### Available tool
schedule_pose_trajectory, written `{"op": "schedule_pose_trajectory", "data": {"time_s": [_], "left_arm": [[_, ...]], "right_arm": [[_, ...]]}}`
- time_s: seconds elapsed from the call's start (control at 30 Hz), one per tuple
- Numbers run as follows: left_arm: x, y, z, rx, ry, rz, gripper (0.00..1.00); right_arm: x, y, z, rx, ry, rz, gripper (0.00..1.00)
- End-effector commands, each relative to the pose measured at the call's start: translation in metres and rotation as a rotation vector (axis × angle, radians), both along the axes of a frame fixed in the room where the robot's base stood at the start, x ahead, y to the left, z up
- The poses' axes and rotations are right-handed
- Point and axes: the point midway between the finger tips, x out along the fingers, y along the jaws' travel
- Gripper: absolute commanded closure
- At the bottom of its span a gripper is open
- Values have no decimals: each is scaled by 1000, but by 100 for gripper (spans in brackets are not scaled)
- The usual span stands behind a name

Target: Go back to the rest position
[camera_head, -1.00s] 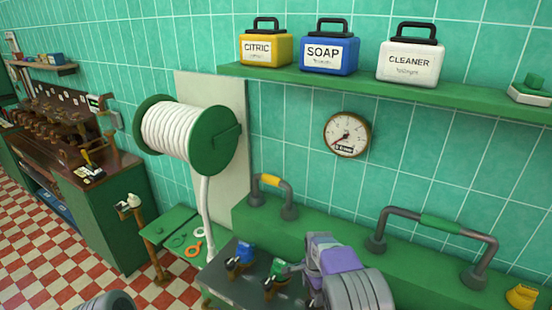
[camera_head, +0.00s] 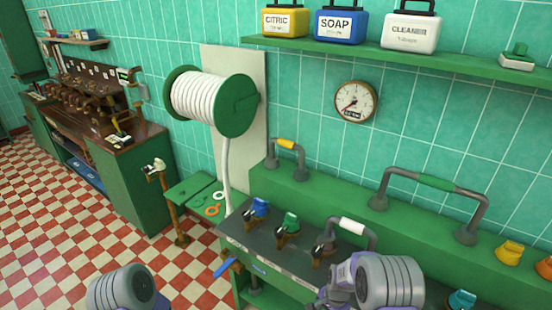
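My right arm (camera_head: 390,282) shows at the bottom, right of centre, as a grey ribbed link with grey and purple parts beside it. Its fingertips cannot be made out, and I see nothing held there. My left arm (camera_head: 122,288) shows at the bottom left as a grey ribbed link, and its gripper is out of view.
Blue, green and dark-handled taps (camera_head: 289,225) stand on the dark counter. A white hose reel (camera_head: 205,98) hangs on the wall. A shelf (camera_head: 460,63) carries yellow, blue and white containers. A brown machine (camera_head: 85,85) stands far left. Checkered floor (camera_head: 60,220) is open at left.

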Motion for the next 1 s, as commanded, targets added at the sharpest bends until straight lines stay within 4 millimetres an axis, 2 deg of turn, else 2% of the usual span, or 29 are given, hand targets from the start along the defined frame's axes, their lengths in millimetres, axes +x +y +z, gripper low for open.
{"op": "schedule_pose_trajectory", "data": {"time_s": [0.03,0.17,0.2,0.3,0.43,0.6,0.83,1.0], "left_arm": [[-1,0,-5,0,1,0,57],[-1,0,-15,0,1,1,57],[-1,0,-19,0,1,1,57],[0,0,-26,0,1,1,57],[-1,0,-33,0,1,1,57],[-1,0,-36,0,1,1,57],[-1,0,-35,0,1,1,57],[0,0,-35,0,1,1,57]], "right_arm": [[-20,0,-22,20,11,44,31],[-76,11,-70,89,-10,219,31],[-96,17,-82,115,-24,283,31],[-141,35,-100,176,-76,430,31],[-182,55,-105,231,-149,571,31],[-204,68,-101,261,-208,662,31],[-206,69,-99,262,-220,676,31],[-206,69,-99,262,-220,675,57]]}}
